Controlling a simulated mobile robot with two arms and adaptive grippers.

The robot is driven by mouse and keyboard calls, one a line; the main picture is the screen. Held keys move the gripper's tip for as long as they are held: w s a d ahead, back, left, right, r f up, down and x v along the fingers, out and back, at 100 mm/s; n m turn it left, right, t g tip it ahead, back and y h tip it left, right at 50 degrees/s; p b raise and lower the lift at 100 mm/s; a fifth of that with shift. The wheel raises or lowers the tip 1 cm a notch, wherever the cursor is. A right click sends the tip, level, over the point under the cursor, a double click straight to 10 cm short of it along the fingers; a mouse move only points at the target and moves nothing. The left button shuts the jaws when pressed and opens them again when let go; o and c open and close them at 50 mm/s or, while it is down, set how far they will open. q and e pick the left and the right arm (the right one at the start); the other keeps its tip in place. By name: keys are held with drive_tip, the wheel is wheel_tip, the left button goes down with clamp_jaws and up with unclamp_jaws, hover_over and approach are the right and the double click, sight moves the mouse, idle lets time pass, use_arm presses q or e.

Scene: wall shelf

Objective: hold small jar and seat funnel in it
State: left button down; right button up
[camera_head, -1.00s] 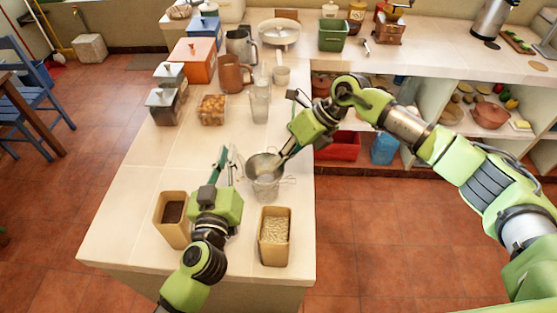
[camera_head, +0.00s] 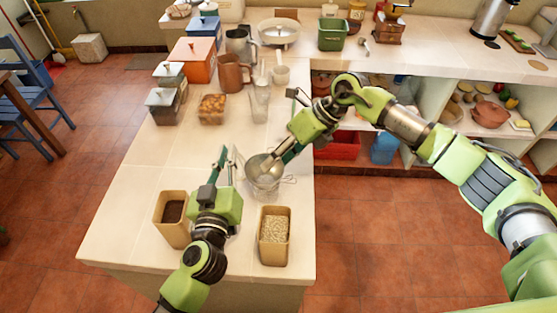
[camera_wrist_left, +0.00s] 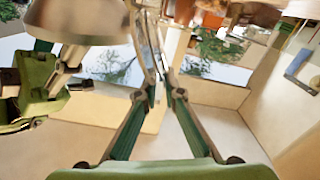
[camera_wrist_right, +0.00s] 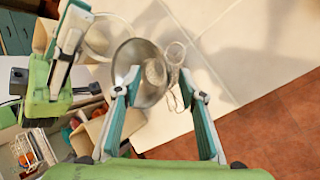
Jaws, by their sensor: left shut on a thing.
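The steel funnel (camera_head: 257,164) sits mouth-up over the small clear jar (camera_head: 266,187) on the counter; the jar's wire clasp shows at its right. In the right wrist view the funnel (camera_wrist_right: 124,62) lies between my right fingers, its rim overlapped by the left finger. How deep its spout sits is hidden. My right gripper (camera_head: 285,158) is open, its fingers wide apart around the funnel. My left gripper (camera_head: 223,162) is at the jar's left. In the left wrist view its fingertips (camera_wrist_left: 163,92) meet on a thin clear edge, seemingly the jar; the funnel (camera_wrist_left: 80,20) shows top left.
A bin of dark grounds (camera_head: 172,212) stands left of my left gripper and a bin of pale grains (camera_head: 274,230) in front of the jar. A drinking glass (camera_head: 259,105) and a container of brown pieces (camera_head: 212,109) stand behind. The counter's right edge is close.

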use_arm(q)
drive_tip(key=shift+f, duration=0.3)
use_arm(e)
drive_tip(key=shift+r, duration=3.4)
use_arm(q)
drive_tip(key=c, duration=2.1)
unclamp_jaws()
drive_tip(key=shift+r, duration=0.1)
use_arm(e)
drive_tip(key=shift+w, duration=0.1)
use_arm(q)
drive_tip(key=s, duration=0.4)
drive_tip(key=s+a, duration=0.1)
drive_tip(key=s, duration=0.6)
drive_tip(key=shift+s+a, duration=0.15)
drive_tip(key=shift+s, duration=0.25)
